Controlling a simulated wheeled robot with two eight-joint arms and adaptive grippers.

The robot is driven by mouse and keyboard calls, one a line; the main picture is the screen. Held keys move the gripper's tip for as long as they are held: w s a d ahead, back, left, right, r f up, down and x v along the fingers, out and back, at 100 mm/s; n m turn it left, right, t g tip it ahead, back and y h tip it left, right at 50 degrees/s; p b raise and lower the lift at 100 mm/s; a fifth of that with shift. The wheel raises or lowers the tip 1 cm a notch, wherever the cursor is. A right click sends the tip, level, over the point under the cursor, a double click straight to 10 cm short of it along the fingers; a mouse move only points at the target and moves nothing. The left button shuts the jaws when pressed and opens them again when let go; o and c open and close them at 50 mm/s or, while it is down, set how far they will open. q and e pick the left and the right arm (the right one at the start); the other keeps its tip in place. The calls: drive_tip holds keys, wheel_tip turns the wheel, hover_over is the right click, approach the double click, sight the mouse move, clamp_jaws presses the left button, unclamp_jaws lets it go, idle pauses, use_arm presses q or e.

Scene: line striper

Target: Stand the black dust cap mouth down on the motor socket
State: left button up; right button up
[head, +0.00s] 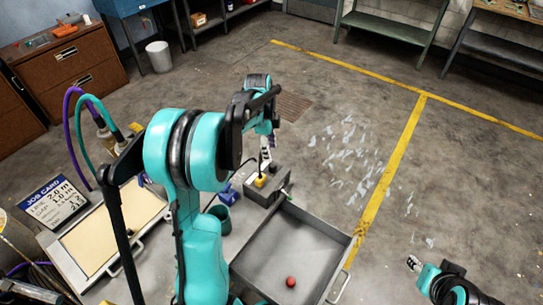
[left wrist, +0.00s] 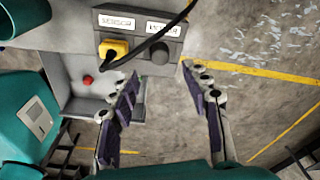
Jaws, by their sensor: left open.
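The grey connector box (head: 258,190) stands by the tray's back corner. In the left wrist view the box (left wrist: 188,12) shows two white labels. A yellow plug (left wrist: 113,48) with a black cable sits below the left label. A dark round piece, seemingly the black dust cap (left wrist: 160,53), sits below the right label, where the motor socket appears to be. It hides any socket under it, and I cannot see its mouth. My left gripper (left wrist: 158,76) is open, its fingertips apart either side of the cap. My right gripper (head: 413,263) is at lower right, away from the box.
A grey tray (head: 268,235) holds a red ball (head: 291,282). A teal cup (head: 219,216) stands left of the tray. A job card (head: 56,203) and a cream-lined tray (head: 100,232) lie further left. Open floor with yellow lines (head: 392,165) lies to the right.

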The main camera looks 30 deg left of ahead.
use_arm(q)
drive_tip(key=s+d+r+n+t+y, duration=0.1)
drive_tip(key=s+d+r+n+t, duration=0.2)
drive_tip(key=s+d+r+n, duration=0.65)
drive_tip(key=s+d+f+n+t, duration=0.2)
drive_tip(key=s+d+n+t, duration=0.1)
drive_tip(key=s+d+n, duration=0.2)
drive_tip(key=s+d, duration=0.2)
drive_tip(key=s, duration=0.2)
drive_tip(key=shift+t+p, duration=0.35)
drive_tip(key=shift+t, duration=0.05)
drive_tip(key=shift+f, duration=0.15)
